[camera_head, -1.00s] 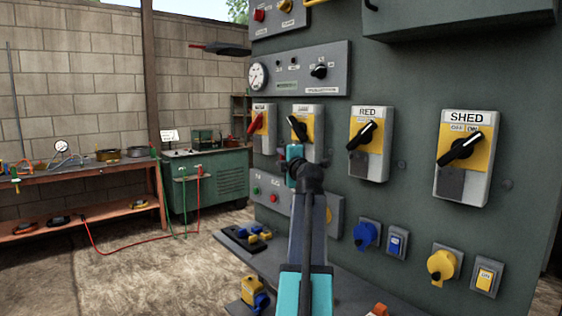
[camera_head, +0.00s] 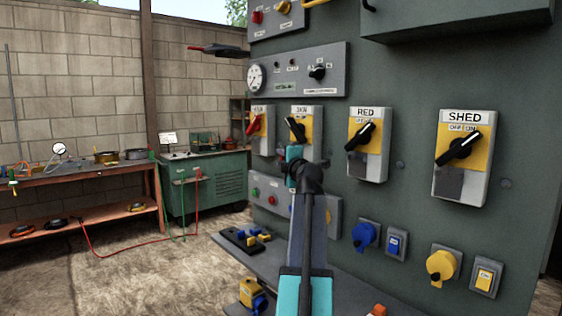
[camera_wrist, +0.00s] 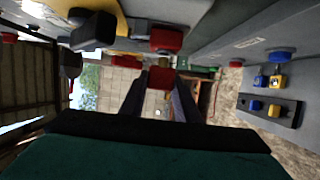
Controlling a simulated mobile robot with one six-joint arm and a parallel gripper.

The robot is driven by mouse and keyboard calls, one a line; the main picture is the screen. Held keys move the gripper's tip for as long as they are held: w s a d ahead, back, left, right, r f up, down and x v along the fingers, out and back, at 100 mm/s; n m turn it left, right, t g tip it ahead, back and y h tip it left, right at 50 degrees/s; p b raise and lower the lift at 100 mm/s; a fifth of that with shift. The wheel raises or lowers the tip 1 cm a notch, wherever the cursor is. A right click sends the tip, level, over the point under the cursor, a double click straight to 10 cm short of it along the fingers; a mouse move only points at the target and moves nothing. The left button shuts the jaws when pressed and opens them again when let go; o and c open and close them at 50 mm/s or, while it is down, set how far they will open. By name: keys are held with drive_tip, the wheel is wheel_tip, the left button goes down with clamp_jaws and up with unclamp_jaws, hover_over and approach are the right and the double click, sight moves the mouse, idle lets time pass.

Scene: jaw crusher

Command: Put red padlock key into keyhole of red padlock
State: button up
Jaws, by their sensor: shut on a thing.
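My gripper (camera_wrist: 160,92) reaches forward with its two dark fingers on either side of a small red piece. The fingers are shut on this piece, which looks like the head of the red padlock key (camera_wrist: 160,78). In the head view my wrist hides the fingertips, key and padlock, in front of the second switch (camera_head: 297,130) from the left.
The grey-green panel (camera_head: 400,220) stands close on the right, with switches marked RED (camera_head: 367,145) and SHED (camera_head: 463,155). A dark tray (camera_head: 232,240) with yellow and blue pieces lies on the ledge below. A green cabinet (camera_head: 205,183) and workbench (camera_head: 90,172) stand farther back.

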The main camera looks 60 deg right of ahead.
drive_tip(key=shift+s+d+b, duration=0.15)
drive_tip(key=shift+d+b, duration=0.3)
drive_tip(key=shift+b, duration=0.05)
drive_tip(key=o, duration=1.1)
drive_tip(key=shift+a, duration=0.1)
drive_tip(key=w+a+p, duration=0.1)
drive_tip(key=w+a, duration=0.1)
drive_tip(key=a, duration=0.6)
drive_tip(key=shift+w+a, duration=0.2)
drive_tip(key=shift+w, duration=0.2)
idle(1.0)
idle(0.5)
